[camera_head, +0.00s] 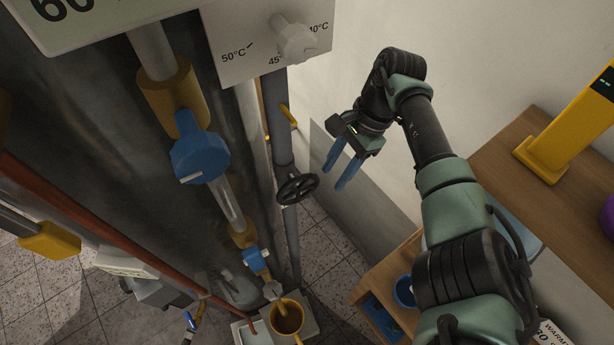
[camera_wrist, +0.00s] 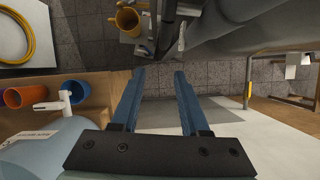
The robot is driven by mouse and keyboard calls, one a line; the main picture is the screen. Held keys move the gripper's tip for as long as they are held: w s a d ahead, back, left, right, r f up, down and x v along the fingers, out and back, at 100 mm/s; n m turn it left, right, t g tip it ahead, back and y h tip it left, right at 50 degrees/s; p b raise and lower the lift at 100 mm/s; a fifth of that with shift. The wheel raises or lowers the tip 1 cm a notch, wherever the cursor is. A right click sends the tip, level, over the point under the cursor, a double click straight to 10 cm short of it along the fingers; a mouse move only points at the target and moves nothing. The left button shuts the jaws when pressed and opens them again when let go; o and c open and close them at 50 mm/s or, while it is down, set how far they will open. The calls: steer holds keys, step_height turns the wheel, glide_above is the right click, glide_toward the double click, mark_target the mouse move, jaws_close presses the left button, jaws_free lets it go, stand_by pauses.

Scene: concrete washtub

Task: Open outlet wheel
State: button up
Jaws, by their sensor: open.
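A black handwheel (camera_head: 297,189) with spokes sits on a grey vertical pipe (camera_head: 283,135) in the head view; it appears to be the outlet wheel. My gripper (camera_head: 333,178) is open and empty, its two blue fingers pointing down and a little left. It appears to the right of the wheel, apart from it. In the wrist view my gripper (camera_wrist: 159,72) shows both fingers spread with nothing between them. A dark upright part shows just beyond the fingertips there, but I cannot tell whether it is the wheel.
A blue valve knob (camera_head: 200,157) is on the pipe at the left. A yellow mug (camera_head: 287,317) stands below a spout. A wooden shelf (camera_head: 515,165) with a yellow device (camera_head: 572,128) is at the right. The white wall is behind my arm.

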mark_target(307, 196)
steer(key=s+a+p, duration=0.2)
steer(key=a, duration=0.1)
steer(key=a+p, duration=0.1)
steer(key=a, duration=0.1)
steer(key=shift+s+a+r, duration=0.2)
steer(key=shift+s, duration=0.2)
steer(key=shift+p+x, duration=0.55)
steer(key=shift+x, duration=0.25)
jaws_close()
